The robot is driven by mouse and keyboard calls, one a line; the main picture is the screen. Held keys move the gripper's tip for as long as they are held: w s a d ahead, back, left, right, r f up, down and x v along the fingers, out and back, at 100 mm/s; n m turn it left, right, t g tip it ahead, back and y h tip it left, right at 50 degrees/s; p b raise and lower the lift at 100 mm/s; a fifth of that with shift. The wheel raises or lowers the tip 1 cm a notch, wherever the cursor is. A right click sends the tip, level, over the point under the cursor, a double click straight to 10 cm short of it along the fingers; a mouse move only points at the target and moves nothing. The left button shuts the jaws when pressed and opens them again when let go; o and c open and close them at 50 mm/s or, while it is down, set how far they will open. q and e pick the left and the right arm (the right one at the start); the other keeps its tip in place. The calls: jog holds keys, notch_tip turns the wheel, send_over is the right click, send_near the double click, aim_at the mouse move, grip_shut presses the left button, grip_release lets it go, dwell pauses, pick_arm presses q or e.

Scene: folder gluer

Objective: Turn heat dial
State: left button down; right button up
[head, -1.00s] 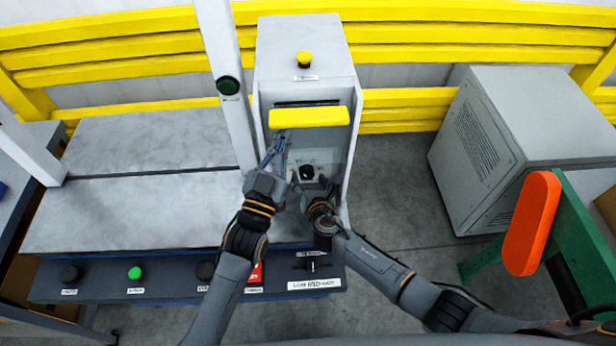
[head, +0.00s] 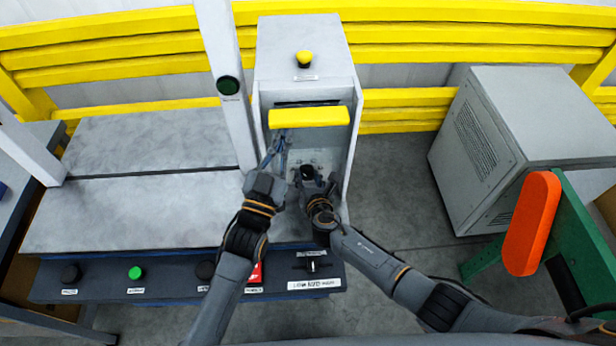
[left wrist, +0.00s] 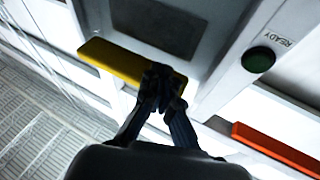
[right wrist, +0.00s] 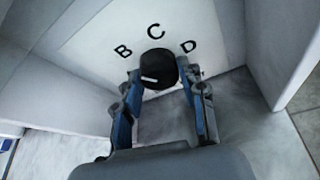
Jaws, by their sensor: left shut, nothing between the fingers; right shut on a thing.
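A round black dial (right wrist: 157,66) with a short white mark sits on a pale panel lettered B, C and D. It also shows inside the grey machine in the head view (head: 307,172). My right gripper (right wrist: 163,78) is shut on this dial, one finger on each side. The white mark lies on the dial's lower left part. My left gripper (head: 281,138) is shut and empty by the yellow bar (head: 309,117). In the left wrist view its closed fingertips (left wrist: 161,78) cover part of the yellow bar (left wrist: 108,60).
A front panel has several knobs, a green button (head: 135,273) and a black knob (head: 313,267) above a LOW-MED-HIGH label (head: 314,284). A post holds a green READY button (head: 228,86). The machine's side walls flank my right gripper. A grey cabinet (head: 490,150) stands right.

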jog(key=m+y, duration=0.1)
jog(key=m, duration=0.1)
jog(key=m+t+y, duration=0.1)
jog(key=shift+w+d+m+y, duration=0.1)
jog(key=shift+d+m+y, duration=0.05)
jog(key=shift+m+y, duration=0.2)
jog(key=shift+f+m+t+y, duration=0.1)
jog(key=shift+m+t+y, duration=0.35)
jog(key=shift+m, duration=0.8)
jog(key=shift+f+m+t+y, duration=0.1)
jog(key=shift+m+t+y, duration=0.3)
jog(key=shift+m, duration=0.8)
jog(key=o, duration=1.1)
jog(key=shift+o, duration=0.2)
jog(key=shift+y, duration=0.3)
